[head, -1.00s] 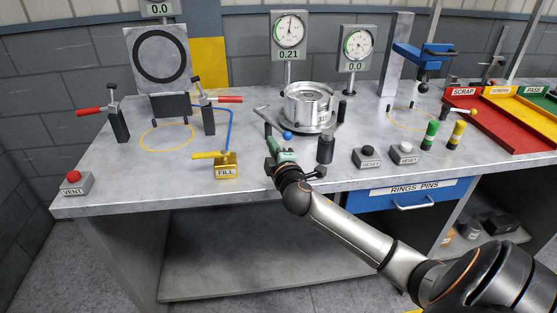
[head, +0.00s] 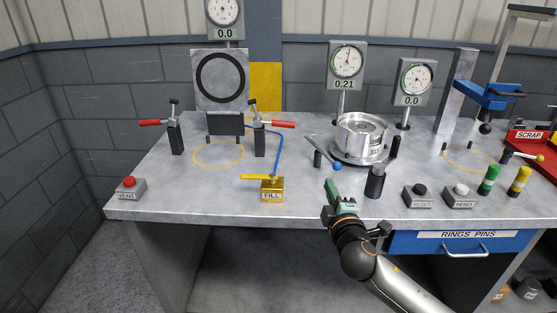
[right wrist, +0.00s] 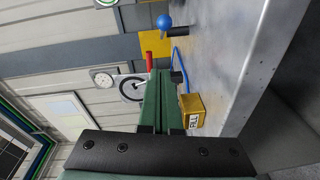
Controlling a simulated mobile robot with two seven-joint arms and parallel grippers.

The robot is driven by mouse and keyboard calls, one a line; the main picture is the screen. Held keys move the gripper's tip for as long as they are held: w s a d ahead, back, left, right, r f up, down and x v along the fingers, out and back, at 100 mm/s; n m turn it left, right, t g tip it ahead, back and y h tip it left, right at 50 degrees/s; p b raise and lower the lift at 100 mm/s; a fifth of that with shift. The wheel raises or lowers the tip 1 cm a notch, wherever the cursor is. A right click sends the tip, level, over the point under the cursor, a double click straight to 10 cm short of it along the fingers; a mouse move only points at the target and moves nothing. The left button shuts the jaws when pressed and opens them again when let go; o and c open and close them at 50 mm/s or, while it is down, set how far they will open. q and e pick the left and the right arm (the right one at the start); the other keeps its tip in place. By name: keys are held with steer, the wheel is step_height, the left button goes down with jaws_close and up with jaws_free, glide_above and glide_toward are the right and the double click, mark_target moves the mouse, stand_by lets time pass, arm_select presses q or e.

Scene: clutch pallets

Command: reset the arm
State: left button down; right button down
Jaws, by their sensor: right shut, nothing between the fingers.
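My right gripper (head: 331,187) has green fingers and is shut and empty. In the head view it is by the front edge of the grey metal workbench (head: 215,199), in front of the round metal clutch part (head: 360,136) on its fixture. A blue ball knob (head: 337,167) on a lever is just behind the fingertips, apart from them. The right wrist view shows the closed fingers (right wrist: 168,90) with nothing between them, and the blue knob (right wrist: 164,21) off to one side. My left gripper is not in view.
A yellow FILL valve (head: 271,189) and a red VENT button (head: 129,183) are at the left. A black cylinder (head: 375,182) and two RESET buttons (head: 419,190) stand right of the gripper. Gauges (head: 347,62) rise behind. The bench's front left is mostly bare.

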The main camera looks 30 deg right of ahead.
steer(key=s+a+f+m+g+y, duration=0.2)
steer(key=s+a+f+m+g, duration=0.15)
steer(key=s+f, duration=0.4)
steer(key=s+a+f+m+g+y, duration=0.1)
steer(key=s+a+f+m+g, duration=0.25)
steer(key=s+a+f, duration=0.35)
steer(key=s+a+f+m+g+y, duration=0.2)
steer(key=s+a+f+g+y, duration=0.25)
steer(key=s+a, duration=0.55)
step_height(320, 180, down, 6)
steer(key=w+a+t+y+p, duration=0.2)
steer(key=w+t+p, duration=0.1)
steer(key=t+p, duration=0.2)
steer(key=shift+a+f, duration=0.15)
steer(key=shift+a, duration=0.1)
